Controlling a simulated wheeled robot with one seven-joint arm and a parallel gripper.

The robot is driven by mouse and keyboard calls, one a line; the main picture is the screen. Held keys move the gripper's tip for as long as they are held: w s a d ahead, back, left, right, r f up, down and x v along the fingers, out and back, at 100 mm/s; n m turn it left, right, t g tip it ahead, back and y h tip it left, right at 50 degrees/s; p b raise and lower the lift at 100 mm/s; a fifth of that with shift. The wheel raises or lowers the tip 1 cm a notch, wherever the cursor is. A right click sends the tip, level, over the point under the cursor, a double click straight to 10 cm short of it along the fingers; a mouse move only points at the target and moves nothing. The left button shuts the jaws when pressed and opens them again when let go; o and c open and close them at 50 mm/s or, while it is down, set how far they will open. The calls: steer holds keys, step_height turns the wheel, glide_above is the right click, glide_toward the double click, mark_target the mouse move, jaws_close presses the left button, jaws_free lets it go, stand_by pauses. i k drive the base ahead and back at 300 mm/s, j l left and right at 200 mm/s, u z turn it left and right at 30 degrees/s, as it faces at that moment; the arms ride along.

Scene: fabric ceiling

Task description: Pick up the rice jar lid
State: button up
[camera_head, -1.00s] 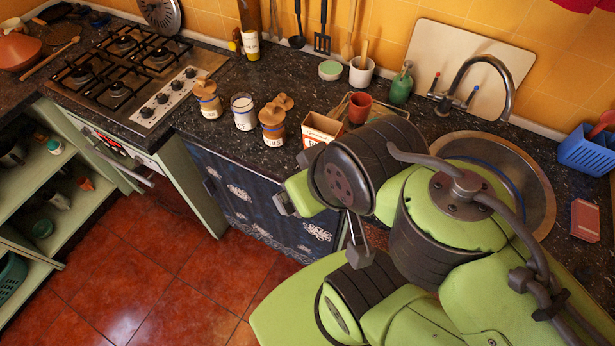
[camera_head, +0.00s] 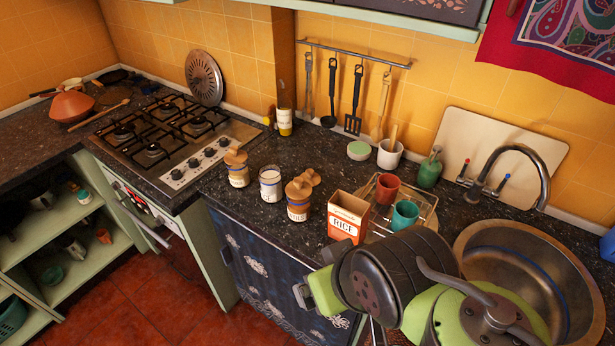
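An open white jar (camera_head: 270,184) with no lid on it stands on the dark counter; its label is too small to read now. To its right is a jar (camera_head: 298,208) topped by a brown wooden lid (camera_head: 297,189). A second round wooden piece (camera_head: 311,177), perhaps the loose rice jar lid, shows at that jar's upper right; I cannot tell if it rests on the jar or behind it. A similar jar (camera_head: 238,176) with a wooden lid stands to the left. My green and black arm fills the lower right. My gripper's fingers do not show.
A box marked RICE (camera_head: 347,216), a rack with a red cup (camera_head: 387,187) and a teal cup (camera_head: 405,214) stand right of the jars. The sink (camera_head: 470,240) is at right, the gas hob (camera_head: 165,135) at left. Counter in front of the jars is narrow.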

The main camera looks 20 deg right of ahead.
mark_target(309, 176)
steer(key=i+j+z, duration=0.2)
steer(key=j, duration=0.15)
steer(key=i+j+z, duration=0.35)
steer(key=j, duration=0.2)
steer(key=i+j+z, duration=0.4)
steer(key=j, duration=0.25)
steer(key=i+j+z, duration=0.2)
steer(key=j, duration=0.15)
steer(key=k, duration=0.1)
